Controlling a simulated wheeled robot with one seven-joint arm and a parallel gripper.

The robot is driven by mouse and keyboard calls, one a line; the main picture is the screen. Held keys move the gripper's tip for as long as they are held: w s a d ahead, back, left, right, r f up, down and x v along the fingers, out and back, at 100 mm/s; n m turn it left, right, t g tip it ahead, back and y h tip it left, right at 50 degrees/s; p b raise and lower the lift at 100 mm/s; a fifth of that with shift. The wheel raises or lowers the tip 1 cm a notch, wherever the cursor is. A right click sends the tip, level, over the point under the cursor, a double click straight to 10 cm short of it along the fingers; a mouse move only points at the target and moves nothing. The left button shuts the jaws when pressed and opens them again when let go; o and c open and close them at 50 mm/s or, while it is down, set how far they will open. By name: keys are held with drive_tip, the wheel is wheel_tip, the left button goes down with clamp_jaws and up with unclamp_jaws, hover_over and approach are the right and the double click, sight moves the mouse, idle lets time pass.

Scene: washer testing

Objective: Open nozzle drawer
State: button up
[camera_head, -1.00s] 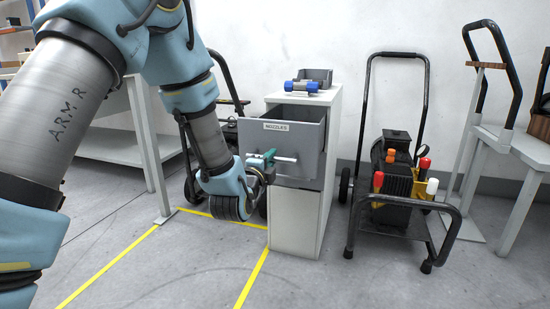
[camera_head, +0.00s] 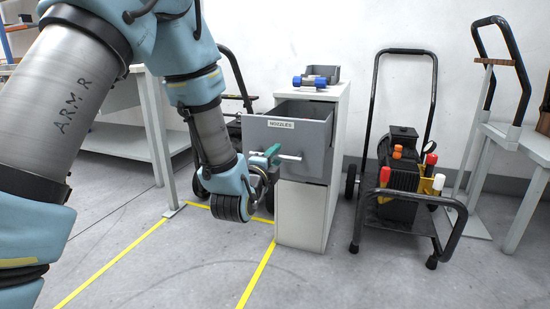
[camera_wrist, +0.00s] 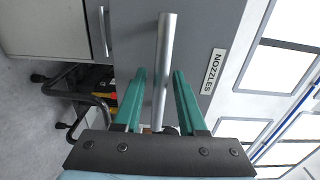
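The grey drawer (camera_head: 294,142) labelled NOZZLES is the top drawer of the white cabinet (camera_head: 304,215). It stands partly pulled out, with its front clear of the cabinet and its dark inside showing from above. My gripper (camera_head: 273,152) is at the silver bar handle (camera_head: 291,157) on its front. In the wrist view, my two green fingers (camera_wrist: 159,85) lie on either side of the bar (camera_wrist: 164,60). Their exact contact with it is partly hidden. The NOZZLES label (camera_wrist: 213,71) shows to their right.
A blue-ended part (camera_head: 310,82) and a grey bin (camera_head: 323,73) sit on the cabinet top. A white table (camera_head: 125,140) stands to the left. The floor in front, marked with yellow tape (camera_head: 257,272), is clear.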

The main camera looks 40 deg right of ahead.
drive_tip(key=shift+o, duration=0.5)
drive_tip(key=p+v, duration=0.8)
drive_tip(key=v, duration=0.2)
drive_tip(key=shift+s+a+p, duration=0.15)
drive_tip(key=shift+a+p, duration=0.15)
drive_tip(key=shift+p, duration=0.05)
